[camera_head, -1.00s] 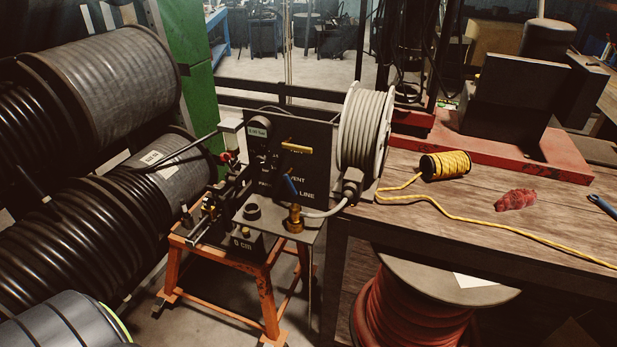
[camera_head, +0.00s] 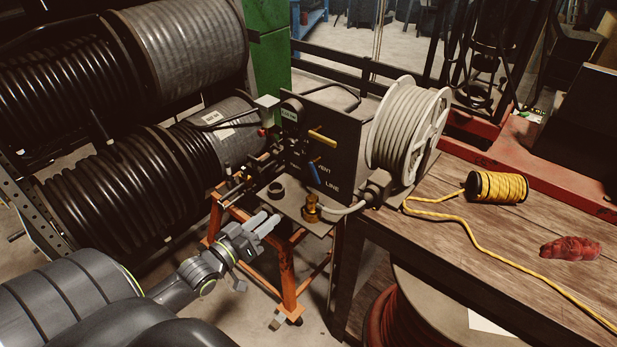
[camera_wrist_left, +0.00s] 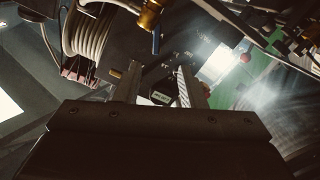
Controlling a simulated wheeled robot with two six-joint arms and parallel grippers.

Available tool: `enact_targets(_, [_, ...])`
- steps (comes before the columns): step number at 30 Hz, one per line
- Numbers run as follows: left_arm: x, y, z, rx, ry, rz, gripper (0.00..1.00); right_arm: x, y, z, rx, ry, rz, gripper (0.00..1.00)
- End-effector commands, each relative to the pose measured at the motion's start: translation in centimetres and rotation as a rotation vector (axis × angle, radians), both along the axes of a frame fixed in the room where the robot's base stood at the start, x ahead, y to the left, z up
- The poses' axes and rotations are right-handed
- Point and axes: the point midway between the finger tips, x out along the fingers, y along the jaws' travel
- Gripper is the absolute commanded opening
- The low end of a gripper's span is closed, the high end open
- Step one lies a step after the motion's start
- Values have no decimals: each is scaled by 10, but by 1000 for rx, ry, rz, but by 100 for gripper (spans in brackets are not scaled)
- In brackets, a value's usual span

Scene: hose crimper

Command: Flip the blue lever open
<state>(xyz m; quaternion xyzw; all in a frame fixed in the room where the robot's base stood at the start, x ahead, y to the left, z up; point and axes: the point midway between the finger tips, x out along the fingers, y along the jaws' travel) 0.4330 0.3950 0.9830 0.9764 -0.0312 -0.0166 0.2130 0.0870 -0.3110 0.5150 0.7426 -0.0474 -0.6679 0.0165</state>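The blue lever (camera_head: 314,172) is on the dark front panel (camera_head: 342,153) of the crimper, below a yellow lever (camera_head: 322,138) and beside the VENT and LINE lettering. It tilts slightly, its lower end toward the right. My left gripper (camera_head: 263,221) is in front of the machine, below and left of the blue lever and apart from it. Its two fingers are spread with nothing between them, as the left wrist view (camera_wrist_left: 158,90) also shows. My right gripper is not in view.
A brass fitting (camera_head: 311,209) with a grey hose stands on the machine's shelf below the lever. A grey hose reel (camera_head: 408,128) is at its right. Large black hose coils (camera_head: 120,195) fill the left. A wooden table (camera_head: 470,238) with yellow cord (camera_head: 497,187) stands at right.

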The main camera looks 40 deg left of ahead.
Motion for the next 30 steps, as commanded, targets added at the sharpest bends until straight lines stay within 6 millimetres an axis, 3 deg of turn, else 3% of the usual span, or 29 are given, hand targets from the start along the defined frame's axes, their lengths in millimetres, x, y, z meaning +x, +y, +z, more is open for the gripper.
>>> enact_targets(3, [3,-3,9,-10,-18,-12,36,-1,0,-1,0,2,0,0])
enact_targets(8, [20,-5,8,-12,-20,-12,36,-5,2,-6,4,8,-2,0])
enact_targets(15, [65,-8,5,-10,-21,-11,36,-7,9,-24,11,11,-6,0])
enact_targets(30, [151,-15,6,-10,-18,-10,36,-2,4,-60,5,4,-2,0])
